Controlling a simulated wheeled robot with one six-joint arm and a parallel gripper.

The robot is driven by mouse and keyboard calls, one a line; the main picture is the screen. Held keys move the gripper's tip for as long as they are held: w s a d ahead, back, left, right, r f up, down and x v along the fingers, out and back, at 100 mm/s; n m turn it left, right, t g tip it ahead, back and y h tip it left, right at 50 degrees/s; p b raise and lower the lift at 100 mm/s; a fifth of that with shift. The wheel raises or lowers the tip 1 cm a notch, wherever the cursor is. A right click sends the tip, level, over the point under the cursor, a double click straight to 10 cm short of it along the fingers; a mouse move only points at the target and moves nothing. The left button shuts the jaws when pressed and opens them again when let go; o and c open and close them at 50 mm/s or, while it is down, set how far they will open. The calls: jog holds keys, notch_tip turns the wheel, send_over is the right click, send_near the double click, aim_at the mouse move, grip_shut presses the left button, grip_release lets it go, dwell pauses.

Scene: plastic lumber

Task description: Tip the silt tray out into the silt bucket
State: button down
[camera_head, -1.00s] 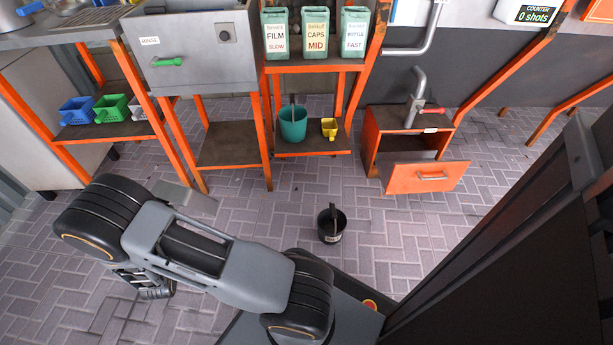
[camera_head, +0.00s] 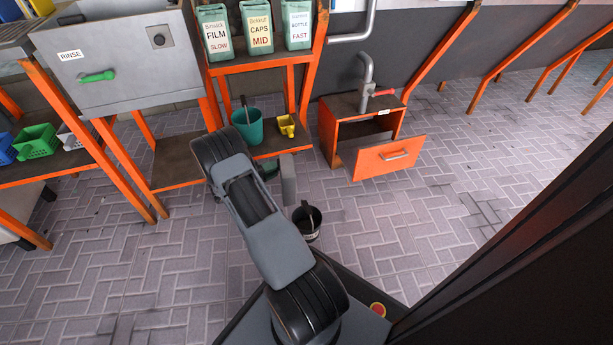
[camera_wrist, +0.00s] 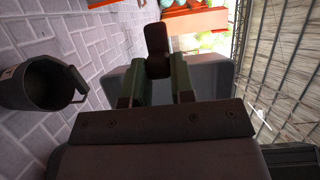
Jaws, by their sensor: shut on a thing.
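The silt bucket (camera_head: 307,224) is a small black pail with a handle and a pale label, upright on the paved floor. It also shows at the left of the wrist view (camera_wrist: 32,86). My gripper (camera_wrist: 160,70) is shut on the dark handle of the grey silt tray (camera_wrist: 225,78). In the head view the tray (camera_head: 288,180) shows as a narrow grey slab standing nearly on edge, just behind and left of the bucket and apart from it in the picture. My arm hides part of the gripper there.
The floor right of the bucket is clear.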

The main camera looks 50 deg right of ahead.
jog(key=s+d+f+m+g+y, duration=0.45)
jog(key=s+d, duration=0.35)
jog(key=d, duration=0.2)
jog(key=s+d+r+m+t+y+p, duration=0.3)
jog(key=s+t+y+p, duration=0.4)
jog(key=t+p, duration=0.5)
jog(key=shift+s+d+r+m+t, duration=0.35)
jog(key=shift+r+m+t, duration=0.15)
jog(key=shift+r, duration=0.4)
jog(key=shift+y, duration=0.35)
jog(key=shift+m, duration=0.25)
